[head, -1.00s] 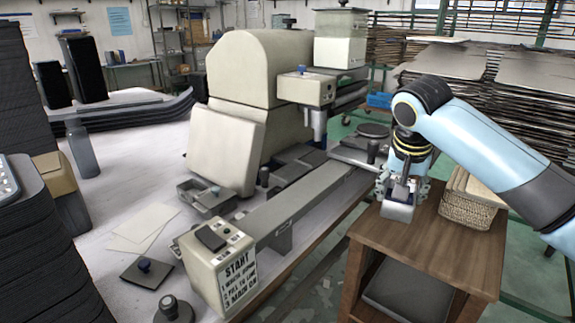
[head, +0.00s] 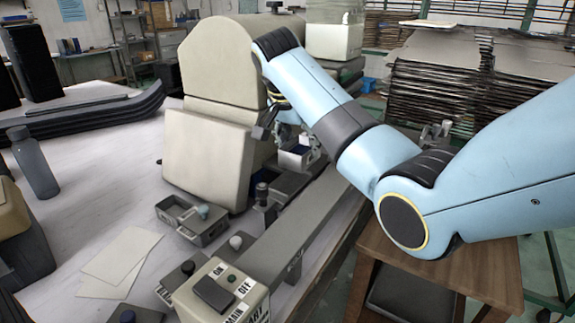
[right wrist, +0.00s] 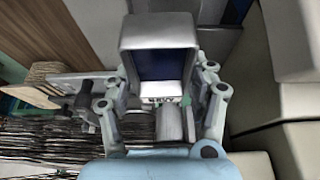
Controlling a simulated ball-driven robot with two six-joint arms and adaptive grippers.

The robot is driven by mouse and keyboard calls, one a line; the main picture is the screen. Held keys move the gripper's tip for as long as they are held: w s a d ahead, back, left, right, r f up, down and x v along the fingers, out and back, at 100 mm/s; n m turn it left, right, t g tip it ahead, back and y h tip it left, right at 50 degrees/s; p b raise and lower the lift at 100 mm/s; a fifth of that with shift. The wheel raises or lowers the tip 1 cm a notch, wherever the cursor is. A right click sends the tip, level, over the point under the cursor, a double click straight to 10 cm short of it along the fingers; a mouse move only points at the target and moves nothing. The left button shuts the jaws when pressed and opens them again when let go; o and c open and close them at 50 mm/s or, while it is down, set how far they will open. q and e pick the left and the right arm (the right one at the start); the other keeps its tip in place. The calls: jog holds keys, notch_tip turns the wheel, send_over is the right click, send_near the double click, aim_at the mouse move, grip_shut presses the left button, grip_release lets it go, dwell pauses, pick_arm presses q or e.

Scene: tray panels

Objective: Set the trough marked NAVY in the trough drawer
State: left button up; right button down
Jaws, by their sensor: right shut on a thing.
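My right gripper (head: 285,140) is shut on a small grey open-topped trough (head: 297,160) with a dark blue inside, held beside the cream machine. In the right wrist view the trough (right wrist: 160,38) sits between the fingers (right wrist: 160,105), its blue inside facing the camera. Small lettering on its edge is too blurred to read surely. A grey open box with a pale knob (head: 208,236) stands out on the white bench left of the trough and looks like a drawer; I cannot tell if it is the trough drawer. My left gripper is not in view.
The cream machine (head: 208,150) stands behind the box. A control box (head: 222,292) with switches and a grey beam (head: 305,225) are in front. A wooden table (head: 475,270) is at right.

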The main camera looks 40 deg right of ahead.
aim_at(289, 149)
jog(key=shift+w+a+f, duration=0.85)
jog(key=shift+f, duration=0.05)
notch_tip(289, 149, down, 4)
jog(key=shift+r, duration=0.25)
jog(key=shift+f, duration=0.15)
jog(key=c, duration=0.8)
grip_release()
jog(key=shift+f, duration=0.1)
jog(key=shift+c, duration=0.2)
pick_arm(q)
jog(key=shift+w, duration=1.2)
pick_arm(e)
jog(key=o, duration=0.4)
jog(key=shift+o, duration=0.2)
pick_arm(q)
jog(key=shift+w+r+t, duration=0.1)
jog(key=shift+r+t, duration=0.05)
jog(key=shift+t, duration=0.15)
pick_arm(e)
jog(key=v, duration=1.2)
jog(key=shift+s, duration=0.15)
